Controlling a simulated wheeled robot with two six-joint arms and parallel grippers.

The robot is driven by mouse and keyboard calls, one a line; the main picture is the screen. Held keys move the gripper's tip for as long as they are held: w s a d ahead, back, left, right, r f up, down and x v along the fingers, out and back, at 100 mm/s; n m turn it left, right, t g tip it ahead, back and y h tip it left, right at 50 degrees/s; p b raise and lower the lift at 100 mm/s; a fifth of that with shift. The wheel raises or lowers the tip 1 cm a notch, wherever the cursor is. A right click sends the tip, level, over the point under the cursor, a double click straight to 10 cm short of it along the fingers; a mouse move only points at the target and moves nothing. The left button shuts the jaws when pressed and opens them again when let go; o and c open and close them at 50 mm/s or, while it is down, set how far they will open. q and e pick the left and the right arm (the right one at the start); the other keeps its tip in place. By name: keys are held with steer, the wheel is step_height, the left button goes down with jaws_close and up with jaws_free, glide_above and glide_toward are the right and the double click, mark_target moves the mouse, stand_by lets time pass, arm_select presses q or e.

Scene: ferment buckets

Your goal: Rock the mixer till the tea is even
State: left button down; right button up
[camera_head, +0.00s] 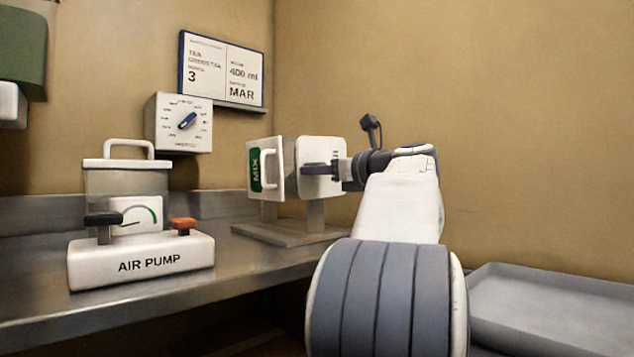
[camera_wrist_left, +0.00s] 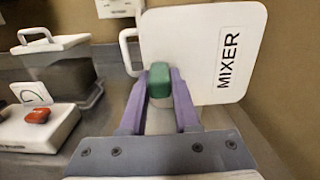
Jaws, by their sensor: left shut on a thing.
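The mixer (camera_head: 321,150) stands on a grey base on the steel counter, with two white panels on posts; the left one has a green MIX label (camera_head: 256,170) and a white handle. In the left wrist view a white panel reads MIXER (camera_wrist_left: 205,30). My left gripper (camera_head: 318,170) is in front of the right panel. In the left wrist view its purple fingers (camera_wrist_left: 160,100) are shut on a green block (camera_wrist_left: 160,78) at the mixer. The tea is not visible. My right gripper is not in view.
An air pump (camera_head: 141,261) with a black and an orange button stands at the left, before a lidded container (camera_head: 127,181). A dial box (camera_head: 184,122) and a notice board (camera_head: 222,70) are on the wall. A grey tray (camera_head: 545,300) lies at the lower right.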

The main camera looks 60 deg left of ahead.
arm_select(q)
steer(key=shift+f+n+b, duration=0.6)
steer(key=shift+n+b, duration=0.3)
steer(key=shift+n, duration=0.1)
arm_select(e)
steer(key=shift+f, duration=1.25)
arm_select(q)
steer(key=c, duration=0.6)
jaws_free()
steer(key=shift+c, duration=0.2)
steer(key=shift+w+r, duration=0.1)
steer(key=shift+w+d, duration=0.1)
steer(key=shift+d, duration=0.15)
steer(key=p+v, duration=0.1)
steer(key=v, duration=0.9)
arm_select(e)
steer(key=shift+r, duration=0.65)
arm_select(q)
steer(key=shift+a, duration=0.1)
